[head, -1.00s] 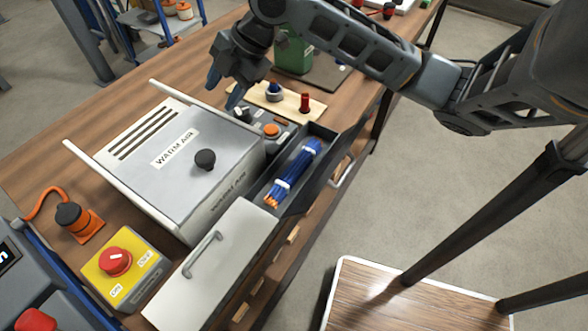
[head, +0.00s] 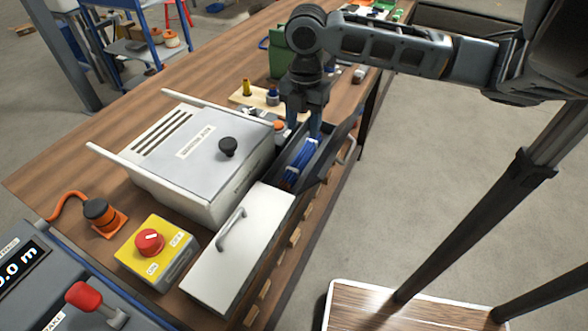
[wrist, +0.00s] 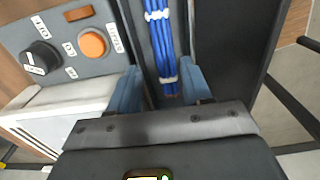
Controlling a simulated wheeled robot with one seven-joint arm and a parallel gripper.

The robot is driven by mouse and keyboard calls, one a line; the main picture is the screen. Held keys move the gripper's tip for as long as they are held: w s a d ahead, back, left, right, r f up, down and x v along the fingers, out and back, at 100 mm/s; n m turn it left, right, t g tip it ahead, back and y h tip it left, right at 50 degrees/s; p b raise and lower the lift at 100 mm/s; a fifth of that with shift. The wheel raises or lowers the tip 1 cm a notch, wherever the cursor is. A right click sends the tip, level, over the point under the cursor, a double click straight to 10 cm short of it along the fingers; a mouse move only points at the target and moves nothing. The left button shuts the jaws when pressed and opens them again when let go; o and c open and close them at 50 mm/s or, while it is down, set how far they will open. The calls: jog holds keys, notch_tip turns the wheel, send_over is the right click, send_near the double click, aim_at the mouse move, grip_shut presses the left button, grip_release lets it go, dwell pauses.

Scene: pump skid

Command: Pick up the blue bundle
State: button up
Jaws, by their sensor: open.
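The blue bundle (head: 299,162) is a set of blue cables tied with white bands, lying in a narrow dark tray (head: 323,167) beside the warm air box. My gripper (head: 304,122) points down over the tray and hides the bundle's far part in the head view. In the wrist view the bundle (wrist: 162,45) runs from the top edge down to the space between my two blue fingers (wrist: 158,88). The fingers are open, one on each side of the bundle's near end. I cannot tell how far above it they are.
The warm air box (head: 200,145) with a black knob stands left of the tray. A grey panel with an orange button (wrist: 93,44) and black knob is close to my left finger. A white lidded box (head: 240,255) is in front. The tray's wall (wrist: 235,50) rises at right.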

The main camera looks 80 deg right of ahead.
aim_at(303, 153)
jog(key=shift+a+f, duration=0.2)
jog(key=shift+f, duration=0.45)
jog(key=f, duration=0.4)
jog(key=f+p, duration=0.1)
jog(key=f, duration=0.1)
jog(key=shift+s+a+f, duration=0.1)
jog(key=shift+a+f, duration=0.15)
jog(key=shift+a, duration=0.05)
jog(key=shift+c, duration=0.2)
jog(key=c, duration=0.7)
